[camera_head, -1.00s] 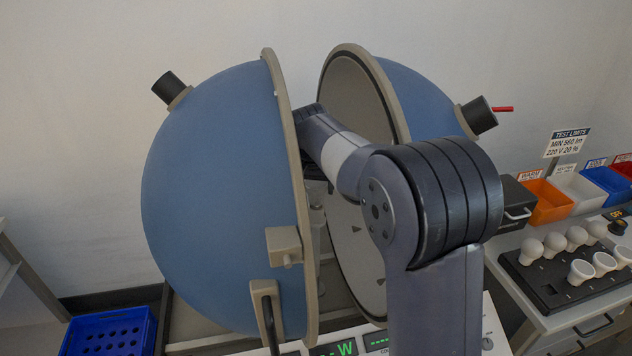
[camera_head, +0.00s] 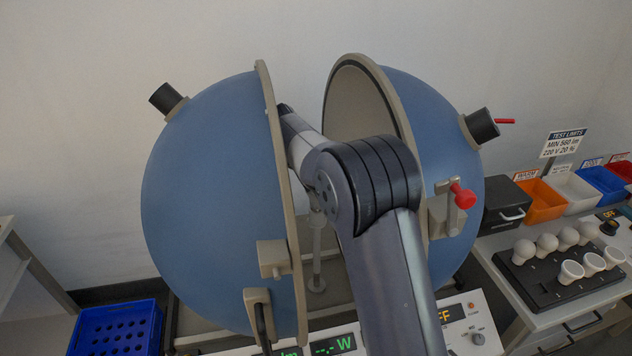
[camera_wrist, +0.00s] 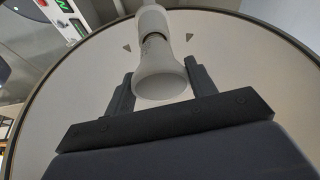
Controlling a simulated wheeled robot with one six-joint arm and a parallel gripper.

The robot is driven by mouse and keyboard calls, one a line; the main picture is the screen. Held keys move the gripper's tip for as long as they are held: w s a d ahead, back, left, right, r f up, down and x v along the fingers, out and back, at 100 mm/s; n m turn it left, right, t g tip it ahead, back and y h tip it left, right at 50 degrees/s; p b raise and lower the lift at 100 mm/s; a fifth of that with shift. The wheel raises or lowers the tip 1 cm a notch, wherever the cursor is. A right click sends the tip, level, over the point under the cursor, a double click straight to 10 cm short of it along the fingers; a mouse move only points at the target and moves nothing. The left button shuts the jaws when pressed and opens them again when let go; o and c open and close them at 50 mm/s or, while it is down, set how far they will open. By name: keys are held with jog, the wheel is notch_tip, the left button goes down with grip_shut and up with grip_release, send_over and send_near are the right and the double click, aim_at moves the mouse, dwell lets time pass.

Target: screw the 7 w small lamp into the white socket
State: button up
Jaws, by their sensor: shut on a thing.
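A white lamp (camera_wrist: 161,78) with a flared head sits between the two dark fingers of my gripper (camera_wrist: 159,70) in the wrist view, and the gripper is shut on it. Its narrow end points at a white cylindrical socket (camera_wrist: 151,20) at the top of that view. Lamp and socket look in line, with a bit of metal base between them. I cannot tell how deep the base sits. The lamp's print is too small to read. In the head view, my arm reaches between the sphere halves and hides the gripper; a slim post (camera_head: 316,262) stands below.
The blue left half-sphere (camera_head: 212,205) and right half-sphere (camera_head: 437,130) stand open close around my arm. A control panel (camera_head: 470,325) lies in front. At right are a black lamp rack (camera_head: 530,290) with several white lamps and coloured bins (camera_head: 541,202). A blue crate (camera_head: 115,325) stands at lower left.

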jog(key=m, duration=0.1)
jog(key=m+g+p, duration=0.1)
jog(key=m+p, duration=0.1)
jog(key=shift+w+r+m, duration=0.1)
jog(key=shift+r+m, duration=0.15)
jog(key=shift+m, duration=0.05)
jog(key=shift+f+m+g+p, duration=0.2)
jog(key=shift+m+g+p, duration=0.2)
jog(key=shift+m, duration=0.3)
jog(key=o, duration=0.9)
jog(key=shift+c, duration=0.2)
